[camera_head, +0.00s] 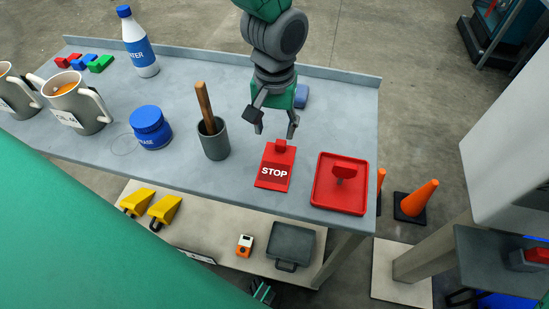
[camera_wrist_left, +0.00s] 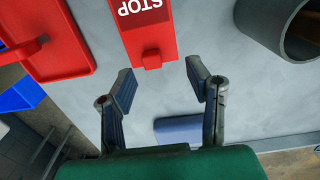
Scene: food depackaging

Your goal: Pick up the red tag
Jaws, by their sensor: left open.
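The red tag (camera_head: 273,172) lies on the grey table, marked STOP in white, with a small red block at its far end. It also shows in the left wrist view (camera_wrist_left: 145,36), with its block end toward my fingers. My left gripper (camera_head: 275,131) is open and empty, just beyond the block end of the tag. In the left wrist view its two fingers (camera_wrist_left: 160,78) are spread apart, with the block a little past the gap between the tips.
A red tray (camera_head: 318,200) with a red piece in it stands right of the tag. A grey cup (camera_head: 215,146) with a wooden handle stands left. A blue object (camera_head: 301,95) lies behind the gripper. A blue jar (camera_head: 151,130), bottle (camera_head: 139,50) and mugs stand farther left.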

